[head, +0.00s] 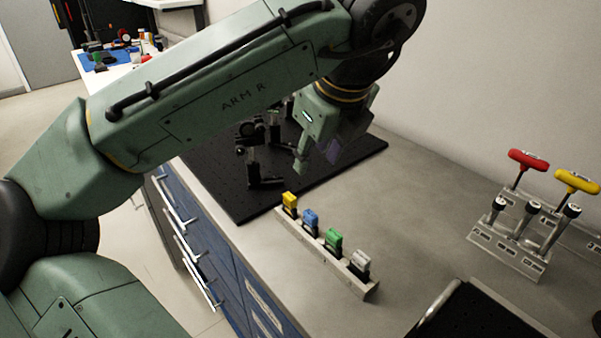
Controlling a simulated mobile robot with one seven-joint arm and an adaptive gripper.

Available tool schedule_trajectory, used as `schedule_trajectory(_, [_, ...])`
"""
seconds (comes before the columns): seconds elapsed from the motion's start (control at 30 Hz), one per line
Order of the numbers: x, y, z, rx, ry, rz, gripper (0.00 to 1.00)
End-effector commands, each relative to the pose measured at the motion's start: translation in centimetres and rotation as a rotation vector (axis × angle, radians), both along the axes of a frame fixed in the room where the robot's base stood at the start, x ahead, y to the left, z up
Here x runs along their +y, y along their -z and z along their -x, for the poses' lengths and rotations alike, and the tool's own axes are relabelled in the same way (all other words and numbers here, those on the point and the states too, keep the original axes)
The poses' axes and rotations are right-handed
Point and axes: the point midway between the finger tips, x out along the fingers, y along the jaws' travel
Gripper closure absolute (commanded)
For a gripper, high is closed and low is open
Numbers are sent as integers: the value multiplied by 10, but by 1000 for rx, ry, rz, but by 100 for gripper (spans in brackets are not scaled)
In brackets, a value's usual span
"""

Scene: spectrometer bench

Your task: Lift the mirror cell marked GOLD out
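My gripper (318,158) hangs over the black breadboard (228,190), pointing down. One green finger shows on its left, and a dark purplish piece (335,150) shows on its right; whether that is a finger or something held is unclear. Dark post-mounted optics (256,150) stand on the board to the left of my gripper, partly hidden by my arm. No marking GOLD is readable, so I cannot tell which thing is that mirror cell.
A grey rack (312,254) in front holds pieces with yellow (290,200), blue (311,218), green (333,240) and whitish (360,262) tops. A tool stand (508,245) with red and yellow T-handles is at right. A dark tray (465,315) lies lower right. Bench between is clear.

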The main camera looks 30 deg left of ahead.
Motion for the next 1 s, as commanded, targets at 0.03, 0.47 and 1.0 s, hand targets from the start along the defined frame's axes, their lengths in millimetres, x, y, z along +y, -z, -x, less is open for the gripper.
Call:
schedule_trajectory(0.03, [6,1,12,69,-12,-14,64])
schedule_trajectory(0.47, [29,55,20,157,-13,-20,64])
schedule_trajectory(1.0, [40,98,11,153,-13,-22,64])
